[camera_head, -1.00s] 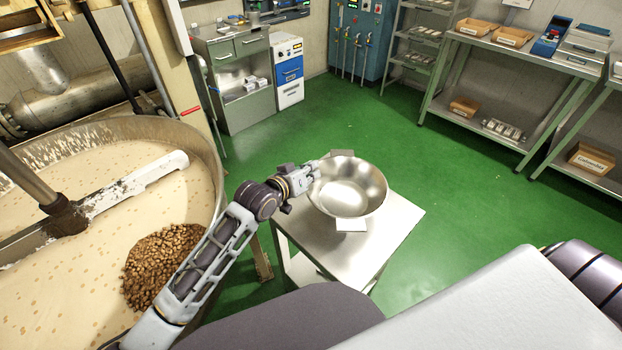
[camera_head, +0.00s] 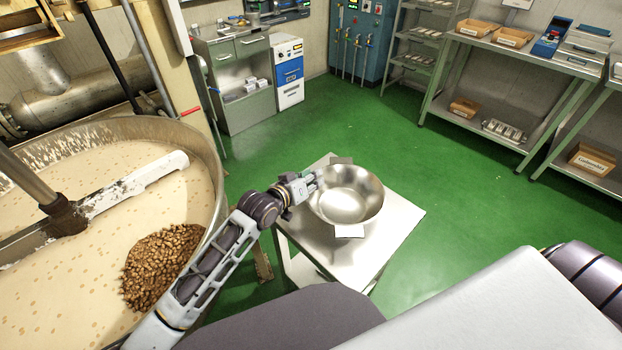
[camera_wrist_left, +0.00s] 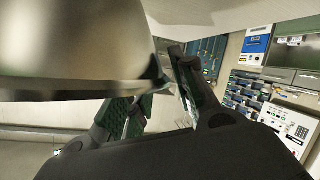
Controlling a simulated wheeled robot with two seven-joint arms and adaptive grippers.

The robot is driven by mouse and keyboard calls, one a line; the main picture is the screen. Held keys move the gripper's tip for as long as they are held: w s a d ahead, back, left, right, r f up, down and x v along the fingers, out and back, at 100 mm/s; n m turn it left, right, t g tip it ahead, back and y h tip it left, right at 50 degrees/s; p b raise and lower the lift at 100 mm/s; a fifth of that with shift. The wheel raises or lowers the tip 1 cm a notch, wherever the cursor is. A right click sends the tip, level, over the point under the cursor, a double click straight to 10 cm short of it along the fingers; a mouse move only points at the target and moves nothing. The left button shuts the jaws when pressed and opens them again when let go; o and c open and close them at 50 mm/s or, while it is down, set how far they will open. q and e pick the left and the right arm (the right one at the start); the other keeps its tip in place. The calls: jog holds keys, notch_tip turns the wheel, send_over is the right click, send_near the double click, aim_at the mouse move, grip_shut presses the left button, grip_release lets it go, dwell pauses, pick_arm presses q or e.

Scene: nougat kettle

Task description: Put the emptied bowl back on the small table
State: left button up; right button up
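The steel bowl (camera_head: 346,196) is empty and roughly upright over the small table (camera_head: 392,240). Two flat pale tabs, a front one (camera_head: 349,231) and a back one (camera_head: 341,160), stick out from its rim. I cannot tell whether its base touches the tabletop. My left gripper (camera_head: 312,182) is at the bowl's left rim, shut on it. In the left wrist view the bowl (camera_wrist_left: 75,45) fills the upper left, and its rim runs to the gripper fingers (camera_wrist_left: 160,100). The exact contact is partly hidden. My right gripper is out of view.
The large kettle (camera_head: 212,185) with pale nougat and a heap of nuts (camera_head: 160,265) stands left of the table, close to my left arm. Green floor is clear beyond the table. Shelving (camera_head: 500,95) stands at the back right.

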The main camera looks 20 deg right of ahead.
pick_arm(q)
jog(key=shift+s+a+r, duration=0.2)
jog(key=shift+s+a, duration=0.1)
jog(key=shift+a, duration=0.2)
jog(key=shift+v, duration=1.15)
jog(key=v, duration=0.8)
jog(key=shift+r+p, duration=0.15)
jog(key=shift+p, duration=0.25)
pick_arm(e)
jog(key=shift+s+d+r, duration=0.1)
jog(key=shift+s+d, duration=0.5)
pick_arm(q)
jog(key=shift+s+a, duration=0.1)
jog(key=shift+s, duration=0.05)
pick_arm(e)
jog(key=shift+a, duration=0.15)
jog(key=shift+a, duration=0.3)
